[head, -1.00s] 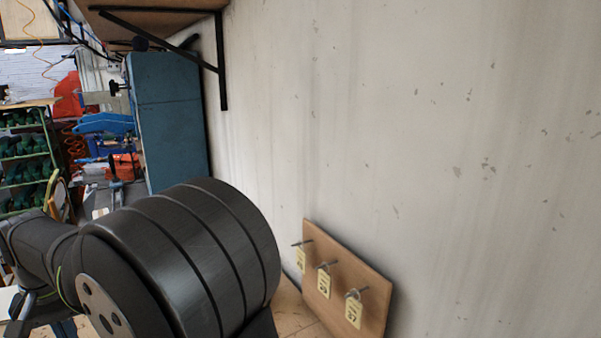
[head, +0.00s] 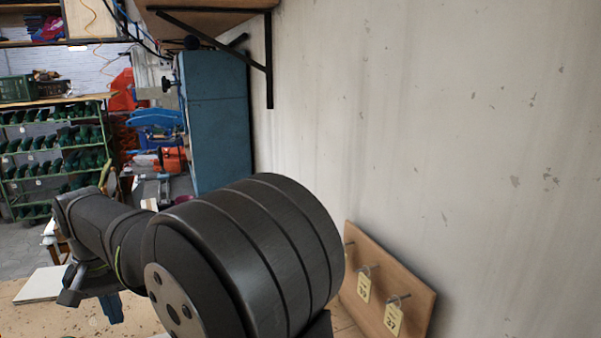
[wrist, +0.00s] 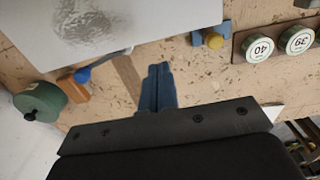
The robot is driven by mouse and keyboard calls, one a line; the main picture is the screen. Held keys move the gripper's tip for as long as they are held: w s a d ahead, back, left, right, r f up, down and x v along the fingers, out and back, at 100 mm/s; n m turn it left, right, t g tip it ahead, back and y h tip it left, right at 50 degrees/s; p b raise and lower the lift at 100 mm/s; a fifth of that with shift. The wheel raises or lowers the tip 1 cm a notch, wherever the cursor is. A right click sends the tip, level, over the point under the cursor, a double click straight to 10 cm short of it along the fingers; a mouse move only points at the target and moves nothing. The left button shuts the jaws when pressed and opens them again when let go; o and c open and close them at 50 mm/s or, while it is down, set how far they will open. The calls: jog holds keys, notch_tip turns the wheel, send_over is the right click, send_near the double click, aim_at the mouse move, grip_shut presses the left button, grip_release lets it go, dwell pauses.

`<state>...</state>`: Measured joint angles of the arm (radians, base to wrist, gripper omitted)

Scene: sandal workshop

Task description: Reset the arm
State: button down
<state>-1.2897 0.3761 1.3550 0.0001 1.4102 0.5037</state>
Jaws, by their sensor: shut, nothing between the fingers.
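My gripper (wrist: 157,88) shows in the wrist view with its two blue fingers together and nothing between them. It hangs over the wooden bench top (wrist: 195,75). In the head view my black arm fills the lower middle, and part of the gripper's blue (head: 112,307) shows below the wrist at the lower left. The fingertips are hidden there.
In the wrist view a pale sheet (wrist: 110,30), a green round thing (wrist: 40,102), a blue-handled tool (wrist: 85,74) and caps marked 39 (wrist: 297,40) and 40 (wrist: 258,47) lie around the gripper.

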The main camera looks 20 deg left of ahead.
jog(key=shift+w+d+r, duration=0.2)
jog(key=shift+d+r, duration=0.05)
jog(key=shift+r, duration=0.5)
jog(key=shift+w+d+r, duration=0.25)
jog(key=shift+d+r, duration=0.05)
jog(key=shift+r, duration=0.4)
jog(key=shift+w+d+r, duration=0.2)
jog(key=shift+d+r, duration=0.05)
jog(key=shift+r, duration=0.5)
